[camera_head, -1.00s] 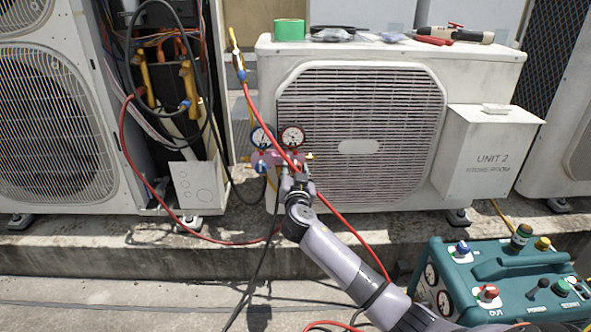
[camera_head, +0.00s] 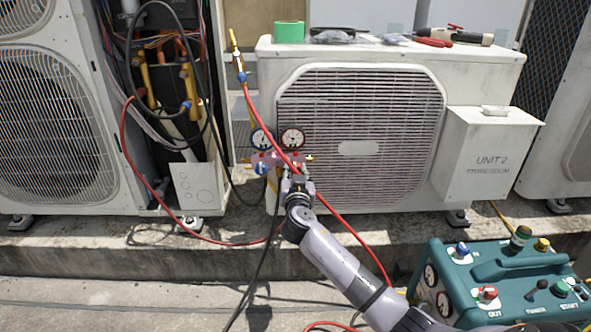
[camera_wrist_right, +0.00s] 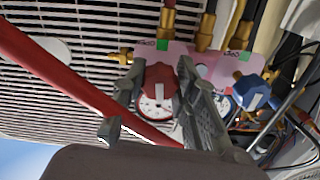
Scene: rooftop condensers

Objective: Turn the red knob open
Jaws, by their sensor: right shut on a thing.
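The pink gauge manifold (camera_head: 270,158) hangs in front of the condenser's left side, with two round dials (camera_head: 292,138) above it. In the right wrist view, the red knob (camera_wrist_right: 161,76) sits on the manifold (camera_wrist_right: 200,60) between the fingers of my right gripper (camera_wrist_right: 157,95). The fingers are shut on it from both sides. The blue knob (camera_wrist_right: 255,93) is beside it, clear of the fingers. In the head view my right gripper (camera_head: 293,178) reaches up to the manifold and hides the red knob. My left gripper is not in view.
A red hose (camera_head: 328,207) crosses the manifold and runs close to my right arm; it also passes by the gripper in the wrist view (camera_wrist_right: 60,80). A teal machine (camera_head: 462,312) with its own knobs stands at lower right. Black cables hang at left.

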